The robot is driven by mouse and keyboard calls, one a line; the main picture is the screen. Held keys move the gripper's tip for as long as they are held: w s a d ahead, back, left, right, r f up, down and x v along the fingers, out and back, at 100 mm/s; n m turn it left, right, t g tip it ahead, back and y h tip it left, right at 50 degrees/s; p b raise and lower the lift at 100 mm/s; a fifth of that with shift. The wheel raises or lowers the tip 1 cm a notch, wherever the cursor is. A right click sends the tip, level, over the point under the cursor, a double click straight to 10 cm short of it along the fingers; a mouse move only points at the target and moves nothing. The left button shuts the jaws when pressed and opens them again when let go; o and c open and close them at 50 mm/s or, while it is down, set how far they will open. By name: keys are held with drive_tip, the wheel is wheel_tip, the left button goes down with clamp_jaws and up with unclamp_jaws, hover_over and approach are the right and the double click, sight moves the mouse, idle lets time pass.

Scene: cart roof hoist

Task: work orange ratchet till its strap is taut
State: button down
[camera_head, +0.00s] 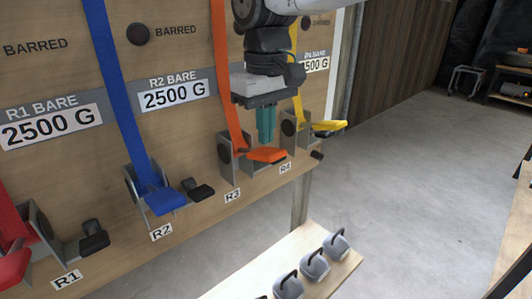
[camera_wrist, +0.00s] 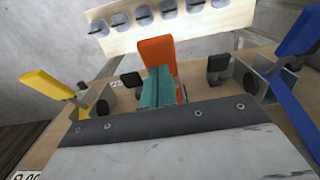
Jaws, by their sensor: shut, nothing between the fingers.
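The orange ratchet handle (camera_head: 267,155) sticks out from the grey bracket marked R3 (camera_head: 236,167) on the wooden ledge. Its orange strap (camera_head: 225,85) runs up the board, bending a little near the bottom; I cannot tell how tight it is. My gripper (camera_head: 265,138) points down with its teal fingers shut and empty, right at the orange handle. In the wrist view, the handle (camera_wrist: 157,52) rises just beyond the teal fingers (camera_wrist: 157,88), which hide its lower part. I cannot tell whether they touch.
The blue ratchet (camera_head: 165,200) at R2 and the yellow one (camera_head: 329,126) at R4 flank it, each beside a small black lever. A red ratchet (camera_head: 14,268) is at far left. Several grey weights (camera_head: 314,264) stand on a lower shelf. Open floor (camera_head: 400,170) lies to the right.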

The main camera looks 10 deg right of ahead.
sight(268, 151)
drive_tip(key=shift+f, duration=0.1)
drive_tip(key=shift+s+d+f, duration=0.1)
drive_tip(key=shift+s+f, duration=0.05)
drive_tip(key=shift+f, duration=1.5)
drive_tip(key=shift+s+d+f, duration=0.1)
drive_tip(key=shift+s+f, duration=0.05)
drive_tip(key=shift+f, duration=1.65)
drive_tip(key=shift+w+a+r, duration=0.1)
drive_tip(key=shift+w+r, duration=0.05)
drive_tip(key=shift+r, duration=1.65)
drive_tip(key=shift+w+a+r, duration=0.1)
drive_tip(key=shift+r, duration=1.65)
